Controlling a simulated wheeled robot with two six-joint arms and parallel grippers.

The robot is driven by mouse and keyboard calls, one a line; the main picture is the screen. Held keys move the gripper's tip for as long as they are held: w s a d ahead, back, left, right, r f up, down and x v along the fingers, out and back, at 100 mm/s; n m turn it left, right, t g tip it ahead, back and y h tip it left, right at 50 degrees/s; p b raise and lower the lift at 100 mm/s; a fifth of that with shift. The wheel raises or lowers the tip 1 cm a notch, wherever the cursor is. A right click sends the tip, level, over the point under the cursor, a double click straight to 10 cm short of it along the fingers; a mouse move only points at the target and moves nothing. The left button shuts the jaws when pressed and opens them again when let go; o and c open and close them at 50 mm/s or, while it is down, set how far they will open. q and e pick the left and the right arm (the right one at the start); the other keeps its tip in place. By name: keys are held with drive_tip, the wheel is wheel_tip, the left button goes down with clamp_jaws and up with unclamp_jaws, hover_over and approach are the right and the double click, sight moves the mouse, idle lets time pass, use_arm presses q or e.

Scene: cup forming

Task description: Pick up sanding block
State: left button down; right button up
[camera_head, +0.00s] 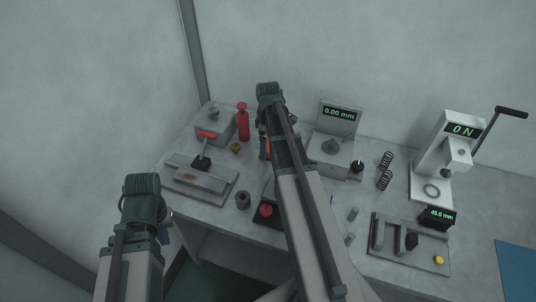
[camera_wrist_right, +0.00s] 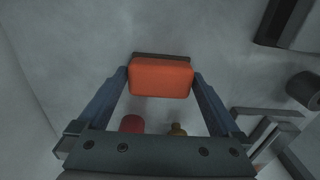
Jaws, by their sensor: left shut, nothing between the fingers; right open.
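The sanding block (camera_wrist_right: 160,78) is an orange-red block with a dark strip along one long edge. In the right wrist view it lies on the grey bench between the fingertips of my right gripper (camera_wrist_right: 160,85), which is open around it; no firm contact shows. In the head view only a sliver of the block (camera_head: 264,149) shows beside my right arm, which hides most of it and the fingers of that gripper. My left gripper (camera_head: 167,236) is low at the left, in front of the bench, shut and empty; its fingers are mostly hidden behind the wrist.
A red bottle (camera_head: 243,122) and a small brass piece (camera_head: 235,147) stand left of my right arm. A box with a red display (camera_head: 208,134) and a metal fixture (camera_head: 199,182) are further left. A gauge (camera_head: 337,125), springs (camera_head: 385,170) and a press (camera_head: 438,160) stand right.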

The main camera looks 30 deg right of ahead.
sight(268, 144)
drive_tip(key=shift+f, duration=0.15)
drive_tip(key=c, duration=1)
wheel_tip(268, 144, up, 10)
drive_tip(key=p, duration=1)
